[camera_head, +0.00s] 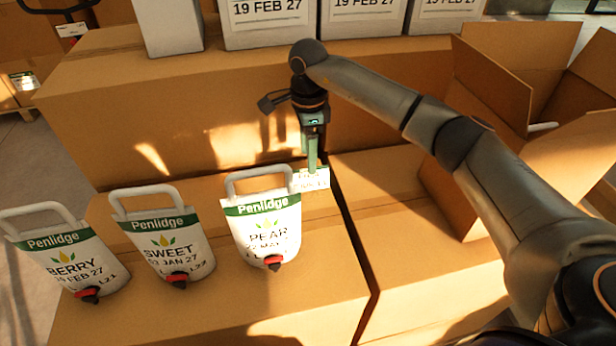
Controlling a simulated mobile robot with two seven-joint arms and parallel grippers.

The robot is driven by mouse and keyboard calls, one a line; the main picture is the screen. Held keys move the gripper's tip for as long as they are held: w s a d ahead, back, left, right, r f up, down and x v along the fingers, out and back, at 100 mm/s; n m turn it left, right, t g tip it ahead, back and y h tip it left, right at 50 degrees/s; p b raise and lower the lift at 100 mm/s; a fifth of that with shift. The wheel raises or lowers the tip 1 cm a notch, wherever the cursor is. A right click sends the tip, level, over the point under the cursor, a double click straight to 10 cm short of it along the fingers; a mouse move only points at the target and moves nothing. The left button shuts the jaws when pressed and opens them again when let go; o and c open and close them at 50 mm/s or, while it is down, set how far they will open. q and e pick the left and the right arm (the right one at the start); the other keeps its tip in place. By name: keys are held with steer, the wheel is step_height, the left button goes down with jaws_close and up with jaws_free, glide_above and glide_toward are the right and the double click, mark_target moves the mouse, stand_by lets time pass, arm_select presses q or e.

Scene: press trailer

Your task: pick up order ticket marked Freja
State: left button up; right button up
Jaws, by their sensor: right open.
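A small white ticket (313,181) lies by the right side of the pouch marked PEAR, near the seam between two cardboard boxes. Its print is partly covered and too small to read surely. My right gripper (311,168) points down with its green fingertips right over the ticket, overlapping its upper edge. It is open; whether the fingers touch the ticket I cannot tell. My left gripper is not in view.
Pouches marked PEAR (265,228), SWEET (165,243) and BERRY (70,262) stand on the front box (210,306). An open carton (490,80) is at right. White boxes dated 19 FEB 27 (268,28) stand behind.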

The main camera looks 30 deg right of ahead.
mark_target(308, 177)
steer(key=f, duration=0.3)
steer(key=f+p, duration=0.1)
steer(key=shift+s+a+f, duration=0.15)
steer(key=shift+s, duration=0.2)
steer(key=shift+f, duration=0.6)
jaws_close()
